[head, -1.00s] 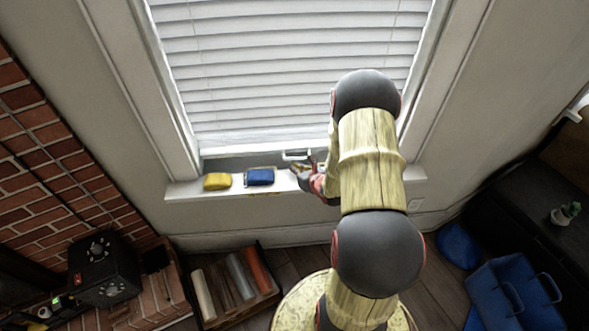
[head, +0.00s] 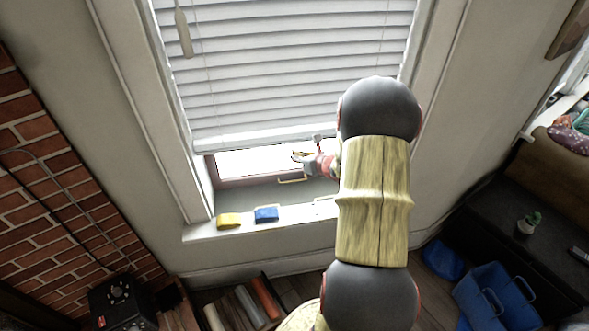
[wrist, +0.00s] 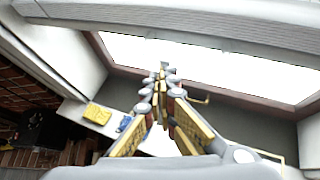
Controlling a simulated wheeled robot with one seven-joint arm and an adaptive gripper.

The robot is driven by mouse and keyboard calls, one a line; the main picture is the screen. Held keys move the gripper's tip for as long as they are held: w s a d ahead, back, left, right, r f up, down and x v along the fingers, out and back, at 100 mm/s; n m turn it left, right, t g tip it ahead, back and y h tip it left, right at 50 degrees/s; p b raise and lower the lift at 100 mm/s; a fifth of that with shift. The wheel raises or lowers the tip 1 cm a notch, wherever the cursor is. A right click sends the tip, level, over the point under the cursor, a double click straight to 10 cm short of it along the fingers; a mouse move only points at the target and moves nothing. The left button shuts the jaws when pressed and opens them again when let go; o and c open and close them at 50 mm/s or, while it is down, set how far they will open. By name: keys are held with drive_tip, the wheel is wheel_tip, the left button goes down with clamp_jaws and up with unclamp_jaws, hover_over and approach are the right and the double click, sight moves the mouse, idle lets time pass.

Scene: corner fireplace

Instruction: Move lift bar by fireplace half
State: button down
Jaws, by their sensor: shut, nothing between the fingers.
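The white slatted blind (head: 290,70) hangs in the window, and its bottom bar (head: 250,138) is above the sill with a bright strip of window below it. In the wrist view the bar (wrist: 215,40) runs across the top, beyond the fingertips. My gripper (head: 299,156) is shut and empty in front of the window, just below the bar. Its closed fingertips (wrist: 163,68) point at the bright gap. I cannot tell whether they touch the bar. A small handle (head: 292,181) sits on the lower window frame, below my gripper.
A yellow block (head: 229,220) and a blue block (head: 266,214) lie on the sill (head: 203,234). The brick fireplace (head: 45,180) is on the left. Blue bags (head: 495,298) and a dark cabinet (head: 500,195) are at right.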

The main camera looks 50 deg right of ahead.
wheel_tip(320, 180, up, 18)
drive_tip(key=p, duration=0.8)
drive_tip(key=shift+f, duration=0.25)
